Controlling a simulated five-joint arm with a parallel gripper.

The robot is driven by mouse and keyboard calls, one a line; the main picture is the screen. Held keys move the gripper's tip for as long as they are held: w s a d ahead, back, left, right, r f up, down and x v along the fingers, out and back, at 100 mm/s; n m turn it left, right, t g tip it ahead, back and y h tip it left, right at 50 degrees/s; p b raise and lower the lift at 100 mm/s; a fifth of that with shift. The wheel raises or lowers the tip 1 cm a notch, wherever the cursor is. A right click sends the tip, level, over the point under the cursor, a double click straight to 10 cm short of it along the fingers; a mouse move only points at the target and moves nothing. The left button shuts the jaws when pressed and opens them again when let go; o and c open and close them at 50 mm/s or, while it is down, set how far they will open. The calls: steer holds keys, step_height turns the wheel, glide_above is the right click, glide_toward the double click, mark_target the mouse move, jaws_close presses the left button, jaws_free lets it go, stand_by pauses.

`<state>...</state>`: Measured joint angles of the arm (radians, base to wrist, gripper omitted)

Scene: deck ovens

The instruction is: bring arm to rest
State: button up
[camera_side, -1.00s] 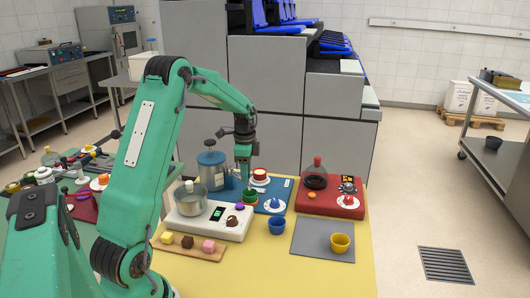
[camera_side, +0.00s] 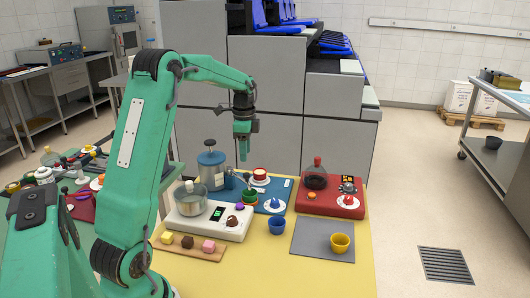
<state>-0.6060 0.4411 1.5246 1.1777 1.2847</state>
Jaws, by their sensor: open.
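My gripper (camera_side: 243,156) hangs pointing down in the air above the back of the yellow table (camera_side: 290,270). It is open and I see nothing between its fingers. My green arm is bent at the elbow and reaches right from the left foreground.

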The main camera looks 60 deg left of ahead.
steer(key=shift+d+r, duration=0.1)
steer(key=shift+r, duration=0.05)
steer(key=shift+d+r, duration=0.2)
steer(key=shift+d, duration=0.1)
steer(key=s+d+r+n+t, duration=0.1)
steer(key=s+d+r+n, duration=0.2)
steer(key=d, duration=0.4)
steer(key=s+d+r+t, duration=0.2)
steer(key=s+d+r, duration=0.15)
steer(key=d, duration=0.35)
steer(key=s+d+r+n+t, duration=0.15)
steer(key=s+d, duration=0.25)
steer(key=d, duration=0.4)
steer(key=s+d+f+n+t, duration=0.1)
steer(key=s+d+n, duration=0.2)
steer(key=s+d, duration=0.2)
steer(key=s, duration=0.3)
steer(key=shift+d+f, duration=0.25)
steer(key=shift+f, duration=0.15)
